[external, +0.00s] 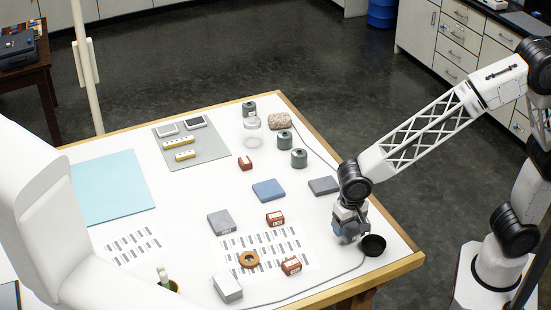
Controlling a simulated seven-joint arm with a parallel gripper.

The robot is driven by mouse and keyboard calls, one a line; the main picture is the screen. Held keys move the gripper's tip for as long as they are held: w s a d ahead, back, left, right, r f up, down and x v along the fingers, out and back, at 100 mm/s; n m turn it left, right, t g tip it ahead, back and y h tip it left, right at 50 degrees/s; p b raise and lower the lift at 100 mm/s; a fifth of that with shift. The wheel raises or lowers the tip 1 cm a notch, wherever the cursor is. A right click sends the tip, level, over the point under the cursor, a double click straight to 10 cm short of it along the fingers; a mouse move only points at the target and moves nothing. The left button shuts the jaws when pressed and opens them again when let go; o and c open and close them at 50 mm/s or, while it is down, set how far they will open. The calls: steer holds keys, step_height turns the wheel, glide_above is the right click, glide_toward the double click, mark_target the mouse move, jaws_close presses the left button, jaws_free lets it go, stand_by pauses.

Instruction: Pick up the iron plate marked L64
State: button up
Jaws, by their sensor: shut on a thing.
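My gripper (350,232) points down over the right part of the white table, just left of a small black dish (374,245). It is shut on a small blue-grey piece, mostly hidden by the fingers. I cannot tell whether this piece is the iron plate or whether it touches the table. Block-like plates lie apart from the gripper: a dark grey one (323,186), a blue one (269,190), a mid-grey one (222,223) and a pale one (229,288). The marking L64 is not readable on any of them.
Several red-brown blocks (276,218), green cylinders (299,158), a glass jar (252,123) and a brown ring (249,259) stand around the table. A grey mat (193,154) holds small items. The teal sheet (112,187) is bare. A cable runs near the dish.

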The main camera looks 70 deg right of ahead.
steer(key=shift+s+d+r, duration=0.15)
steer(key=shift+s+d, duration=0.45)
steer(key=shift+s, duration=0.7)
steer(key=shift+s+d+r, duration=0.1)
steer(key=shift+s+d, duration=0.45)
steer(key=shift+s, duration=0.8)
steer(key=shift+s+d+r, duration=0.15)
steer(key=shift+s+d, duration=0.45)
steer(key=shift+s, duration=0.7)
